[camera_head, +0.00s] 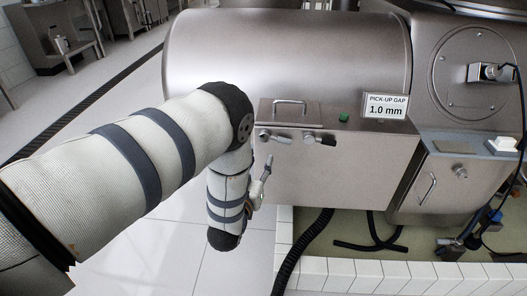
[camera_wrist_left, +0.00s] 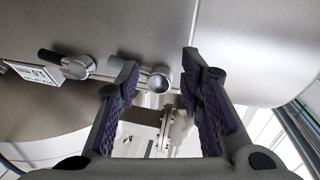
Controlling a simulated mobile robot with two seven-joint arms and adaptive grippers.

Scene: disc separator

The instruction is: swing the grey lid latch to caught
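Two small metal levers sit on the front of the box below the big steel drum. The left lever (camera_head: 275,137) is the nearer one to my left gripper (camera_head: 266,168); the right lever (camera_head: 319,138) has a dark end. Which one is the grey lid latch I cannot tell for sure. In the left wrist view the left gripper (camera_wrist_left: 159,60) is open and empty. A lever with a round grey knob (camera_wrist_left: 160,79) shows between its fingers, apart from the pads as far as I can see. The black-ended lever (camera_wrist_left: 68,62) lies to the left. The right gripper is not in view.
A sign (camera_head: 386,106) reading "PICK-UP GAP 1.0 mm" stands beside a green button (camera_head: 344,116). A bar handle (camera_head: 290,106) sits above the levers. A black hose (camera_head: 301,252) hangs below the box, above a tiled kerb (camera_head: 400,275).

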